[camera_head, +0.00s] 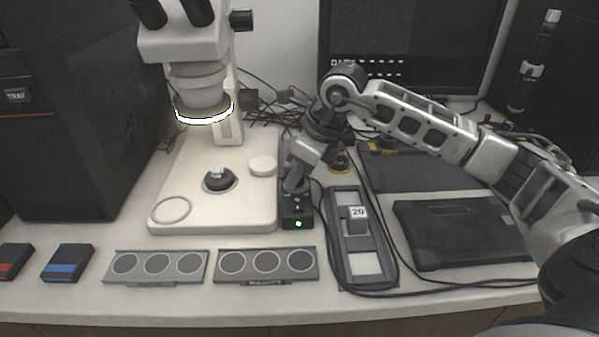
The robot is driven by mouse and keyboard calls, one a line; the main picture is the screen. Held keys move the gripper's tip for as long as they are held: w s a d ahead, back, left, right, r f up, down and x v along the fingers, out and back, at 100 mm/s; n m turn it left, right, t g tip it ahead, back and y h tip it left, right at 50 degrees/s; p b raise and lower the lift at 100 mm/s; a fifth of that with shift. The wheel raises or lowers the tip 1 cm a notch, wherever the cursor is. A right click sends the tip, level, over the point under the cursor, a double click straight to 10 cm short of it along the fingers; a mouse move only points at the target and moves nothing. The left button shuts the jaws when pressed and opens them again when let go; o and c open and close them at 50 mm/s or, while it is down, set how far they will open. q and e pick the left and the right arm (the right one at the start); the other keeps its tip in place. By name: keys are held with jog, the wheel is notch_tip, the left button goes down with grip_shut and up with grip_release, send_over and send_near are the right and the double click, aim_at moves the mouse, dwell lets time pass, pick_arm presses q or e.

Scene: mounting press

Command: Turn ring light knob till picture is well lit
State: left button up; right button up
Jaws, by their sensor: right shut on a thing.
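The ring light (204,114) glows white under the head of the white microscope (198,48). A small black control box (297,221) with a green lit spot stands right of the microscope base. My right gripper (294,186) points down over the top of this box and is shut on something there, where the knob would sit. The knob itself is hidden by the gripper. The monitor (410,42) at the back shows a dark grey picture with a line of text along its bottom. My left gripper is not in view.
A grey stand with a block marked 20 (357,216) sits just right of the box, with black cables around it. A dark tablet-like case (461,233) lies further right. Two sample plates (157,265) (266,263) lie along the front.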

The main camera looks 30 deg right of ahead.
jog(key=m+h+b, duration=0.1)
jog(key=m, duration=0.1)
jog(key=shift+a+m, duration=0.1)
jog(key=shift+m, duration=0.2)
jog(key=shift+m+t+h, duration=0.3)
jog(key=shift+m+h, duration=0.1)
jog(key=shift+m, duration=0.7)
pick_arm(q)
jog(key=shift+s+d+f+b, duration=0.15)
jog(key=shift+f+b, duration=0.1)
jog(key=shift+b, duration=0.15)
pick_arm(e)
jog(key=shift+m, duration=0.6)
jog(key=shift+h, duration=0.4)
jog(key=o, duration=1)
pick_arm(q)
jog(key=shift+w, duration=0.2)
